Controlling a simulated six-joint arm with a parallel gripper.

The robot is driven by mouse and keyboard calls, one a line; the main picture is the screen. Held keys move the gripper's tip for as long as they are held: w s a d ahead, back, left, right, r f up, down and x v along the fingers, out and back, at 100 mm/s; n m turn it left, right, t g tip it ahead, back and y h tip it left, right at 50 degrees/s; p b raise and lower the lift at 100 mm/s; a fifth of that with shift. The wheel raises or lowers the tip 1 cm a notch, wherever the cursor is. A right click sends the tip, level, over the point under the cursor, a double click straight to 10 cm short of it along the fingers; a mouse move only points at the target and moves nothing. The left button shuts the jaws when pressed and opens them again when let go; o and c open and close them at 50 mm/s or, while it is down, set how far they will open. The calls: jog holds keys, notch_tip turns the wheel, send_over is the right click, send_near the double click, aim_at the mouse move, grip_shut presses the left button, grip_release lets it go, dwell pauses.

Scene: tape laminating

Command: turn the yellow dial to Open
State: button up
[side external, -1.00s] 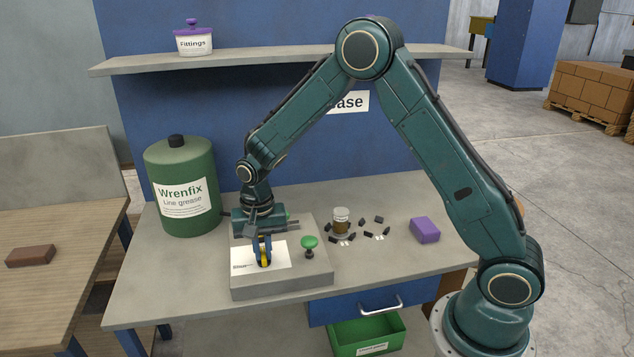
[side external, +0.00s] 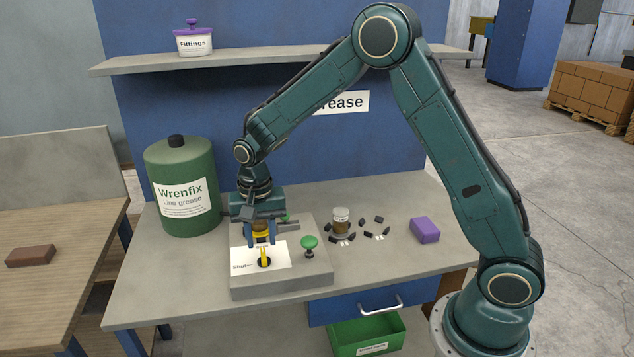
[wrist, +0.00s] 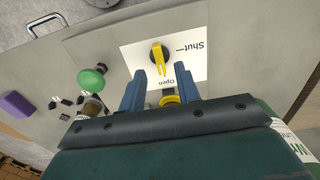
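The yellow dial (side external: 265,258) sits on a white card on top of the grey box. In the wrist view the dial (wrist: 158,56) has its forked end toward the "Open" label and away from the "Shut" label at the right. The card (wrist: 193,70) carries both words, upside down there. My gripper (side external: 261,243) is raised just above and behind the dial, with its blue fingers spread and nothing between the tips. The fingers (wrist: 159,69) appear on either side of the dial's end, apart from it. A yellow round part (wrist: 169,101) shows farther back between them; I cannot tell what it belongs to.
A green mushroom knob (side external: 309,242) stands on the grey box (side external: 283,284), right of the card. A jar (side external: 341,220) with small black pieces and a purple block (side external: 424,230) lie to the right. A green grease drum (side external: 181,190) stands at left.

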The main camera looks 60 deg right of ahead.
aim_at(263, 253)
notch_tip(263, 253, up, 10)
dwell(0.5)
jog(key=s+d+r+n+t, duration=0.2)
jog(key=s+r+n+t, duration=0.15)
jog(key=s+r, duration=0.8)
jog(key=s+f+n+t, duration=0.2)
jog(key=s+n, duration=0.3)
jog(key=s, duration=1.1)
jog(key=shift+s+d, duration=0.2)
jog(key=shift+d, duration=0.05)
